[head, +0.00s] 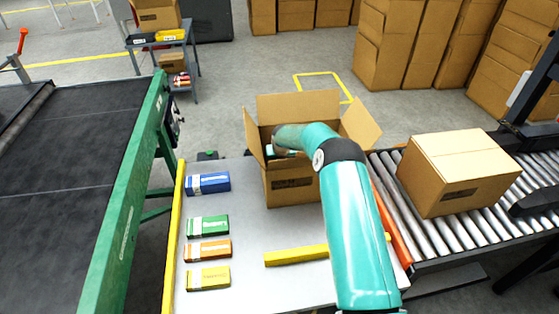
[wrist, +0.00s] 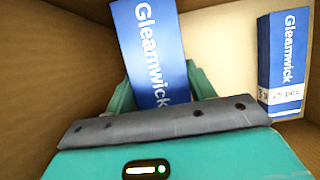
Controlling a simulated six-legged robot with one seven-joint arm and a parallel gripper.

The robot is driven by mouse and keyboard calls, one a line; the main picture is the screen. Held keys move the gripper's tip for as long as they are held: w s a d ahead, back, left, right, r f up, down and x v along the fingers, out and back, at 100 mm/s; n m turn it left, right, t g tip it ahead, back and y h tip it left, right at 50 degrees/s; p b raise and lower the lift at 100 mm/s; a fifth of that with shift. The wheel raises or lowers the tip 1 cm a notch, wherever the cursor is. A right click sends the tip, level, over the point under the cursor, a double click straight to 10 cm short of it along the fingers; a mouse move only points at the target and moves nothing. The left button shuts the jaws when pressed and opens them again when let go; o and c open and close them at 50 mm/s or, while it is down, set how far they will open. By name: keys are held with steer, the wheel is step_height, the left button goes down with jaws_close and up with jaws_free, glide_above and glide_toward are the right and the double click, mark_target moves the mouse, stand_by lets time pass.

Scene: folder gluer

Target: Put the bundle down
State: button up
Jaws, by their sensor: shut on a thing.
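A blue Gleamwick bundle (wrist: 147,45) is between the two teal fingers of my gripper (wrist: 158,88) in the wrist view. The gripper is shut on it, inside the open cardboard box (head: 292,187). A second blue Gleamwick bundle (wrist: 284,60), with a white label strip, stands against the box wall at the right of the wrist view. The two bundles are apart. In the head view my arm and the box walls hide the held bundle. I cannot tell whether its lower end touches the box floor.
On the grey table (head: 240,225) lie a blue bundle (head: 208,184), a green one (head: 208,226), an orange one (head: 207,250) and a yellow one (head: 208,277). A yellow bar (head: 296,256) lies in front of the box. A closed carton (head: 458,172) sits on the roller conveyor (head: 425,227).

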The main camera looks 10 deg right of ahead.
steer(key=shift+f, duration=0.1)
steer(key=shift+f, duration=0.35)
steer(key=o, duration=1.2)
steer(key=shift+c, duration=0.2)
